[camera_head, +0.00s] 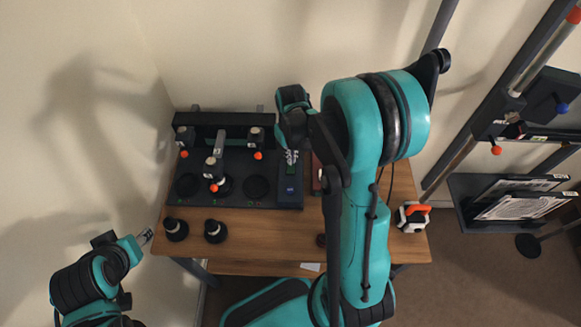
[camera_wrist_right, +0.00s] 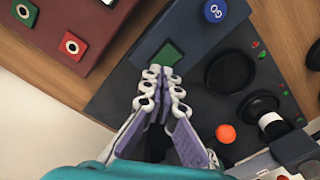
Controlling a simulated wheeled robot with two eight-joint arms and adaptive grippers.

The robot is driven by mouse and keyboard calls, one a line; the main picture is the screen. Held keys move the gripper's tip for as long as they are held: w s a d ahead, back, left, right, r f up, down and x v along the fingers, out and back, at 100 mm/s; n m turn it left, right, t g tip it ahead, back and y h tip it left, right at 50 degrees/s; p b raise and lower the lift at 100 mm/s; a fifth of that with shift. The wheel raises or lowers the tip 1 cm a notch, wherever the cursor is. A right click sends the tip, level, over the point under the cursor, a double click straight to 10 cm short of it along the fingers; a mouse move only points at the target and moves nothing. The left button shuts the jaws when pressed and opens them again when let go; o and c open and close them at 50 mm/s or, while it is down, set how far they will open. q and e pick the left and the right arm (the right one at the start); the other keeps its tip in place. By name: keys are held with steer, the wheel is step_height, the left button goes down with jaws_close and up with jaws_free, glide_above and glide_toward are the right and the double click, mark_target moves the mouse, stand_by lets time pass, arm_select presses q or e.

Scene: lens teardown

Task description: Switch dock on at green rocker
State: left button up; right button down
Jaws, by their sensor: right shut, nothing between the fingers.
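The green rocker (camera_wrist_right: 170,54) is a small green square on a blue-grey panel of the dark dock (camera_head: 230,203). A round blue GO button (camera_wrist_right: 214,10) sits on the same panel. My right gripper (camera_wrist_right: 162,73) is shut and empty, its fingertips at the rocker's near edge; whether they touch it I cannot tell. In the head view my right gripper (camera_head: 291,157) points down over the dock's right end, and the rocker is hard to make out there. My left gripper (camera_head: 146,237) is off the table's left edge, too small to read.
Clamps with orange knobs (camera_head: 214,187) stand over the dock. Two black round parts (camera_head: 176,230) (camera_head: 215,231) stand on the wooden table (camera_head: 260,240). An orange-and-white object (camera_head: 412,217) is at the right edge.

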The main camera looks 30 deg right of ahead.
mark_target(290, 166)
steer(key=shift+f+b, duration=0.9)
steer(key=shift+f, duration=0.2)
stand_by(0.3)
steer(key=shift+r, duration=0.1)
steer(key=shift+r+p, duration=2.65)
steer(key=shift+r, duration=0.85)
steer(key=s+a+r+t+b, duration=0.2)
steer(key=s+a+r+t, duration=0.5)
steer(key=s+a+r, duration=0.3)
steer(key=shift+s+a+r, duration=0.3)
steer(key=shift+s+r, duration=0.05)
steer(key=shift+s, duration=0.2)
